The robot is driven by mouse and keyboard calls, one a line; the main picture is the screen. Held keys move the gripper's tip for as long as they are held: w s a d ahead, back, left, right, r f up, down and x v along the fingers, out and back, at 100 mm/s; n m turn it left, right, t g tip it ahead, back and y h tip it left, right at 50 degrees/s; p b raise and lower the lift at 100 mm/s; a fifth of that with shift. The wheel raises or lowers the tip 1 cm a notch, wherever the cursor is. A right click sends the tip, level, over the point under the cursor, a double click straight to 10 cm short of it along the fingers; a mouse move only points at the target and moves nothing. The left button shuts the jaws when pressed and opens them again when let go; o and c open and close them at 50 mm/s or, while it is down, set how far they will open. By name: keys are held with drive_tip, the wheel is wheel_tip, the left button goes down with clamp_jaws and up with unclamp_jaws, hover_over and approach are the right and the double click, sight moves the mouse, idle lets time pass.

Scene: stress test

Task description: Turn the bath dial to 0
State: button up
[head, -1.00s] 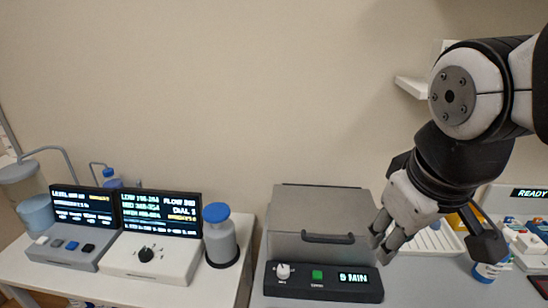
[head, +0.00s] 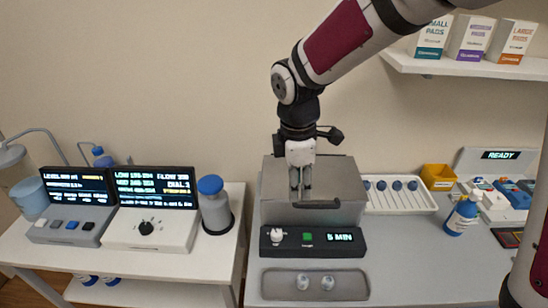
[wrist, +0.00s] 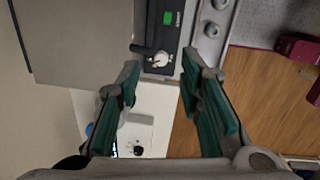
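A grey lidded box (head: 313,185), likely the bath, stands on the right-hand bench. Its black front panel (head: 345,252) carries a white dial (head: 277,236), a green button (head: 307,237) and a display that appears to read 5 MIN. My gripper (head: 301,186) hangs pointing down in front of the lid, above the panel. In the wrist view, my gripper (wrist: 158,75) is open and empty, its teal-padded fingers wide apart. The white dial (wrist: 160,60) lies beyond the gap between them, apart from both. The dial's exact setting is too small to read.
A white console (head: 150,232) with a black dial (head: 146,228) and a screen stands on the left table. A blue-capped canister (head: 215,205) is beside it. A grey tray (head: 352,287) lies before the panel. A blue bottle (head: 462,216) stands right; a shelf (head: 470,64) hangs above.

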sight(275, 233)
drive_tip(key=a+f+n+p, duration=0.1)
drive_tip(key=f, duration=0.5)
drive_tip(key=a+f+n, duration=0.1)
drive_tip(key=a+f, duration=0.1)
drive_tip(key=f, duration=0.4)
drive_tip(key=a+f+n+g+p, duration=0.1)
drive_tip(key=f, duration=0.5)
drive_tip(key=shift+w+a+n+y+p, duration=0.3)
drive_tip(key=shift+w+a+y+p, duration=0.05)
drive_tip(key=shift+w+a+y, duration=0.05)
drive_tip(key=shift+c, duration=0.6)
clamp_jaws()
